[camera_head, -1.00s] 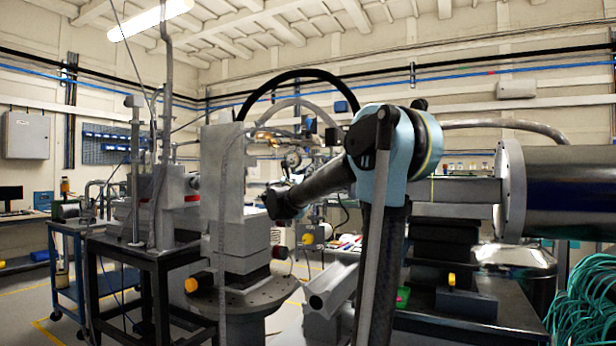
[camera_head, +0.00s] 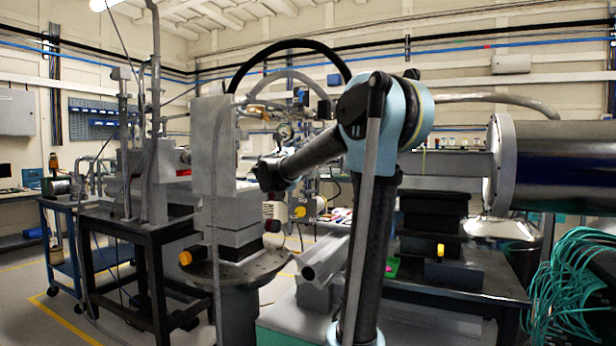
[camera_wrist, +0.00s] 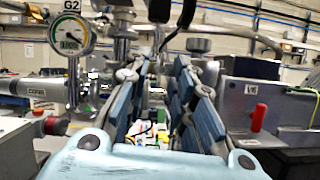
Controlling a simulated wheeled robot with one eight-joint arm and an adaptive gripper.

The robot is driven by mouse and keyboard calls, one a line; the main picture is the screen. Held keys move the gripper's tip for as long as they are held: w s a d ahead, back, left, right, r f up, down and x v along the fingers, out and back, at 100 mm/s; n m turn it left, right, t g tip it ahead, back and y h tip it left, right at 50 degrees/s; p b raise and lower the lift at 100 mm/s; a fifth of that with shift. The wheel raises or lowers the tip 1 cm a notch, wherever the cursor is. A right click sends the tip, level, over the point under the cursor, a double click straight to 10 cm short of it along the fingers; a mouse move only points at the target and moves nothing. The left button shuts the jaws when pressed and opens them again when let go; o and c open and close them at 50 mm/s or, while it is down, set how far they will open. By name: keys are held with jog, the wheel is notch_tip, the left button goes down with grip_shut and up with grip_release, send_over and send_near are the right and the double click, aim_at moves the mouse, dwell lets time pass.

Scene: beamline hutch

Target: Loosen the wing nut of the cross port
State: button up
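My gripper (camera_wrist: 162,78) is open and empty in the wrist view, its two blue-grey fingers reaching forward with a gap between them. A round dial gauge (camera_wrist: 70,36) marked G2 stands left of the fingers on a metal stem. Metal vacuum fittings (camera_wrist: 121,45) show just beyond the left finger. I cannot tell which fitting is the cross port, and I cannot make out its wing nut. In the head view the gauge (camera_head: 284,131) is small, among pipework behind my arm. My gripper's fingers are hard to make out there.
A grey block stack (camera_head: 228,200) on a round plate stands left of my arm. A big metal cylinder (camera_head: 560,165) and teal cables (camera_head: 565,290) are at the right. In the wrist view a box with a red knob (camera_wrist: 258,117) stands close on the right.

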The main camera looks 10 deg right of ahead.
jog(key=s+a+r+m+g, duration=0.25)
jog(key=a+m, duration=0.25)
jog(key=m, duration=0.4)
jog(key=s+a+r+m+g+y, duration=0.1)
jog(key=s+a+m+g, duration=0.3)
jog(key=m, duration=0.5)
jog(key=s+a+r+m+g, duration=0.2)
jog(key=s+a+m, duration=0.1)
jog(key=a+m, duration=0.4)
jog(key=s+d+f+g+y, duration=0.1)
jog(key=s+d+f, duration=0.4)
jog(key=f, duration=0.4)
jog(key=s+d+f+g+y, duration=0.2)
jog(key=s+d+f, duration=0.3)
jog(key=d+f, duration=0.2)
jog(key=s+d+f+g+y, duration=0.2)
jog(key=s+d+f, duration=0.3)
jog(key=f, duration=0.6)
jog(key=shift+s+d+m, duration=0.2)
jog(key=shift+d+m, duration=0.2)
jog(key=shift+f+g+y, duration=0.15)
jog(key=shift+g+y, duration=0.1)
jog(key=shift+y, duration=0.05)
